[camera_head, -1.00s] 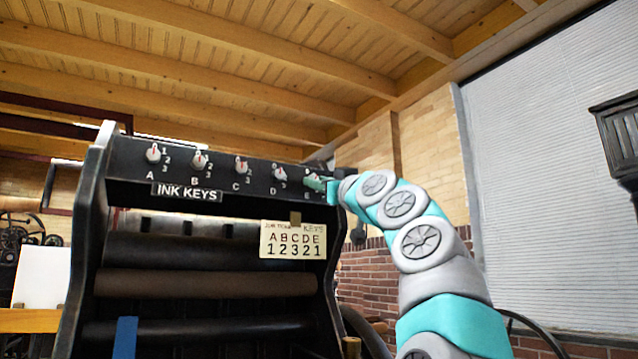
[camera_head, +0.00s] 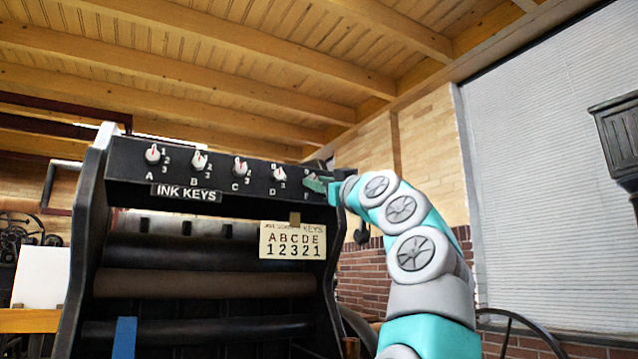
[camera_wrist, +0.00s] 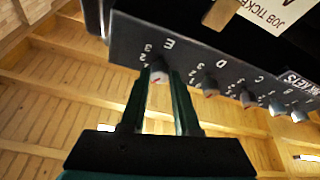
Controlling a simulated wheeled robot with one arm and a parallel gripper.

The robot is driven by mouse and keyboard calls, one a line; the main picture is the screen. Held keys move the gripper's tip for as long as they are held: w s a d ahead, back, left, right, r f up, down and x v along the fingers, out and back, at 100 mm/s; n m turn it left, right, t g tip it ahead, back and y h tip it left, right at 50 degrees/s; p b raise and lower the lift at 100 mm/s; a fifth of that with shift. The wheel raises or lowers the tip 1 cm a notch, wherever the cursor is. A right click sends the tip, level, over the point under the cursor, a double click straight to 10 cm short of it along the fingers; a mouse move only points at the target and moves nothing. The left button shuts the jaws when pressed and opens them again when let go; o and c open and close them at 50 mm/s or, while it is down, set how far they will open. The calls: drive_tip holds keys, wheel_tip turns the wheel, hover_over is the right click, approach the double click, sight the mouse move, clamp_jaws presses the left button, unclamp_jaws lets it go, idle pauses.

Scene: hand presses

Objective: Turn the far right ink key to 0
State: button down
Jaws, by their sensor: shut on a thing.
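The ink key panel (camera_head: 222,172) is a black bar across the top of the press, with a row of white knobs lettered A to E. My gripper (camera_head: 314,184) is at the far right key, E, and hides most of that knob in the head view. In the wrist view the far right ink key (camera_wrist: 159,72) is a pale knob with a red mark, between the two fingertips of my gripper (camera_wrist: 160,80). The fingers are shut on it. The wrist picture is turned over, and the exact setting of E is hard to read.
Key D (camera_head: 279,174) is the nearest neighbour, left of my gripper. A job ticket card (camera_head: 293,240) reading A B C D E, 1 2 3 2 1 hangs below the panel. Dark rollers (camera_head: 190,285) lie lower down. The space right of the press is mostly open.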

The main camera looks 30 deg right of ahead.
drive_tip(key=shift+r+n+y+p, duration=0.2)
drive_tip(key=shift+n+y+p, duration=0.8)
drive_tip(key=shift+n, duration=0.5)
drive_tip(key=shift+d+r+n+g+p, duration=0.2)
drive_tip(key=shift+n+g+p, duration=0.1)
drive_tip(key=shift+n+p, duration=0.5)
drive_tip(key=shift+f+n+g+y+p, duration=0.15)
drive_tip(key=shift+n+g+y+p, duration=0.6)
drive_tip(key=shift+n, duration=1.05)
drive_tip(key=c, duration=0.6)
unclamp_jaws()
drive_tip(key=shift+f, duration=0.1)
drive_tip(key=shift+c, duration=0.2)
drive_tip(key=shift+b, duration=0.3)
